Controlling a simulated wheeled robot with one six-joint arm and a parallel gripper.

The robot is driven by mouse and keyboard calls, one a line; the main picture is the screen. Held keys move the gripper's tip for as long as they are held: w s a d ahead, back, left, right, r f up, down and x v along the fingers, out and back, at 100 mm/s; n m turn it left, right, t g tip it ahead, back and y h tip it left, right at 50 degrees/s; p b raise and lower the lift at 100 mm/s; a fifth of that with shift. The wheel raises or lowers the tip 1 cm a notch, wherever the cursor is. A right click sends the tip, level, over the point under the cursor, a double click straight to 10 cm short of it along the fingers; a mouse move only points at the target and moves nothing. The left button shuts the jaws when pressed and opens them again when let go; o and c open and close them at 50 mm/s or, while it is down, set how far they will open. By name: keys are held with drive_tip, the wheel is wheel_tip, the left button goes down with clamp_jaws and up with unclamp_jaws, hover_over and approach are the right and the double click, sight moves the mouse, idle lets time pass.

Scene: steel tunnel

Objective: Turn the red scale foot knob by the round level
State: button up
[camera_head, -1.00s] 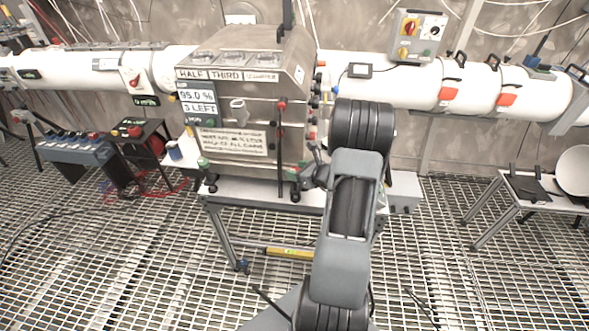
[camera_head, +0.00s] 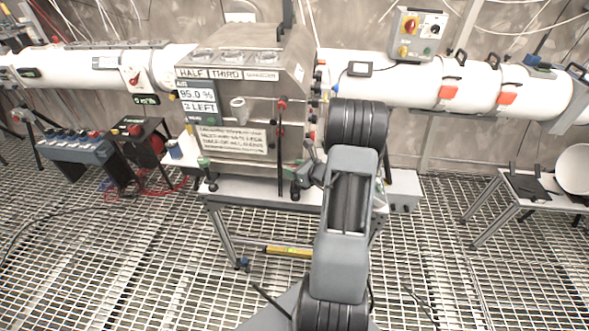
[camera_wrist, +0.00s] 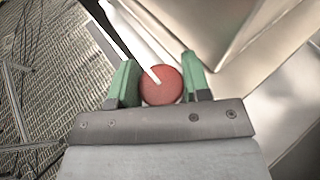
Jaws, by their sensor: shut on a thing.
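A round red knob (camera_wrist: 161,86) with a white pointer line sits between the two green fingers of my gripper (camera_wrist: 158,82) in the wrist view. The fingers are shut on its sides. The white line runs from the knob's middle toward the upper left. In the head view my gripper is at the lower right of the large steel cabinet (camera_head: 232,120), above the bench, and my arm hides much of that spot. The fingertips and this knob cannot be made out there. I cannot pick out the round level in either view.
The steel cabinet stands on a bench (camera_head: 240,188), with a white pipe (camera_head: 400,82) behind. A small table (camera_head: 535,190) with a white dish (camera_head: 574,168) is at the right. A dark stand with a red button (camera_head: 134,130) is at the left. The grating floor in front is mostly open.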

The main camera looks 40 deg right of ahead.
drive_tip(key=shift+n+y, duration=0.3)
drive_tip(key=n+g+y+b, duration=0.1)
drive_tip(key=n+y, duration=0.2)
drive_tip(key=shift+y, duration=0.3)
drive_tip(key=shift+a+n+g+y+b, duration=0.1)
drive_tip(key=shift+n+g+y+b, duration=0.35)
drive_tip(key=shift+n+g+y, duration=1.35)
drive_tip(key=shift+n, duration=0.3)
drive_tip(key=o, duration=0.6)
drive_tip(key=shift+o, duration=0.2)
drive_tip(key=b+v, duration=0.2)
drive_tip(key=v, duration=1.2)
drive_tip(key=shift+b, duration=0.3)
drive_tip(key=shift+a, duration=0.2)
